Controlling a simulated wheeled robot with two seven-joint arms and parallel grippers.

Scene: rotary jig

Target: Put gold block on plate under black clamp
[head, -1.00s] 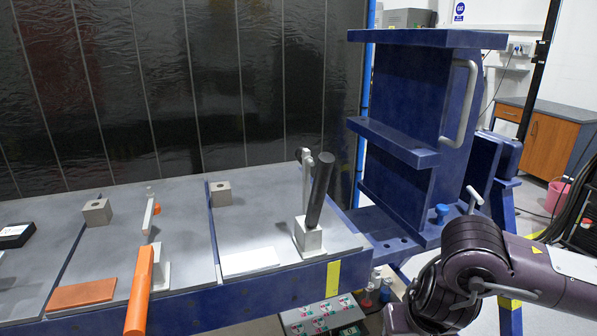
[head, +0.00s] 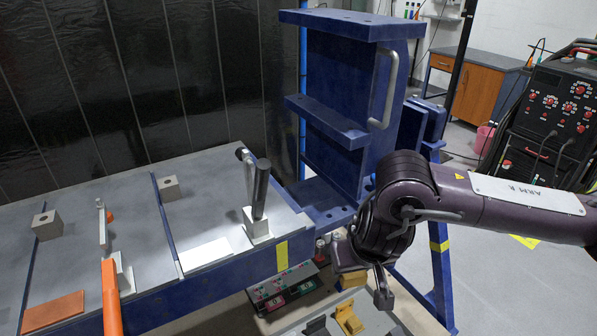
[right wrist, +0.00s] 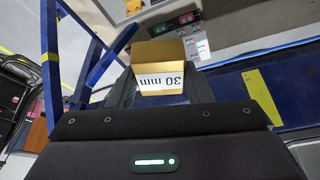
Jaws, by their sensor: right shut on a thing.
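The gold block, marked "30 mm" (right wrist: 162,72), is between the fingers of my right gripper (right wrist: 160,92) in the right wrist view. In the head view my right gripper (head: 364,277) points down in front of the blue frame, shut on the gold block (head: 352,280), which is partly hidden. The black clamp (head: 261,190) stands upright on a pale base (head: 257,226) on the bench, left of the gripper. A white plate (head: 204,254) lies on the grey surface left of that base, with nothing on it. My left gripper is not in view.
An orange clamp (head: 109,295) and orange plate (head: 54,307) are at the left. Grey blocks (head: 169,187) stand farther back. A tall blue frame (head: 335,100) rises at the bench's right end. Below are a button panel (head: 283,290) and a tray with a yellow piece (head: 348,319).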

